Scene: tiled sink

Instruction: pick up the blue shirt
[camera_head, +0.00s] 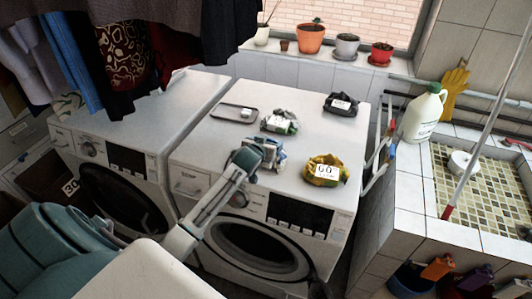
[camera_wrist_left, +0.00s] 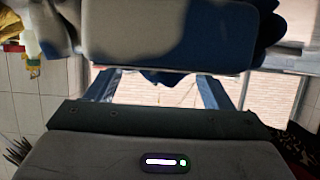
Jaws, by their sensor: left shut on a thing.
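The blue shirt (camera_head: 270,146) is a small crumpled blue and white bundle on top of the right-hand washing machine, near its front edge. My left gripper (camera_head: 250,157) reaches in from the lower left and is shut on the shirt's near left side. The gripper hides part of the bundle. In the left wrist view, blue cloth (camera_wrist_left: 162,77) shows between the fingers and more of it at the upper right. My right gripper is not clearly seen.
A yellow bundle with a tag (camera_head: 325,170), a grey-green one (camera_head: 280,122) and a black one (camera_head: 341,104) lie on the same machine (camera_head: 225,148). A small tray (camera_head: 225,112) lies behind. Dark clothes (camera_head: 150,45) hang at the upper left. A tiled sink (camera_head: 480,190) is at the right.

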